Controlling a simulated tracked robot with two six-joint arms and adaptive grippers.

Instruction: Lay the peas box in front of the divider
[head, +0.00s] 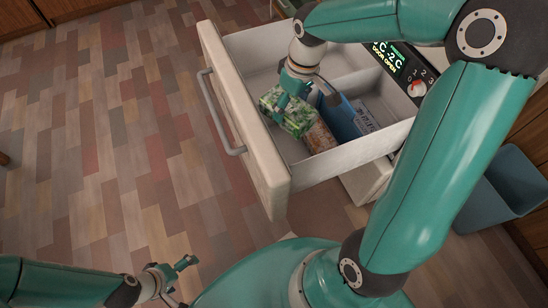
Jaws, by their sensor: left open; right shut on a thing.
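The peas box (294,117), green and leafy-printed, is inside the open drawer (242,115), close to the drawer's front panel. My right gripper (284,99) comes down from above and is shut on it; the fingers cover part of the box. I cannot tell whether the box touches the drawer floor. The pale divider (357,80) crosses the drawer and is partly hidden behind my gripper and the boxes. My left gripper (183,275) is open and empty, low over the floor at the bottom left, well away from the drawer.
A brown-and-pink box (319,137) lies right beside the peas box. A blue box (343,118) stands tilted behind it, with a pale printed package (366,115) to its right. A grey-blue bin (503,187) stands at right.

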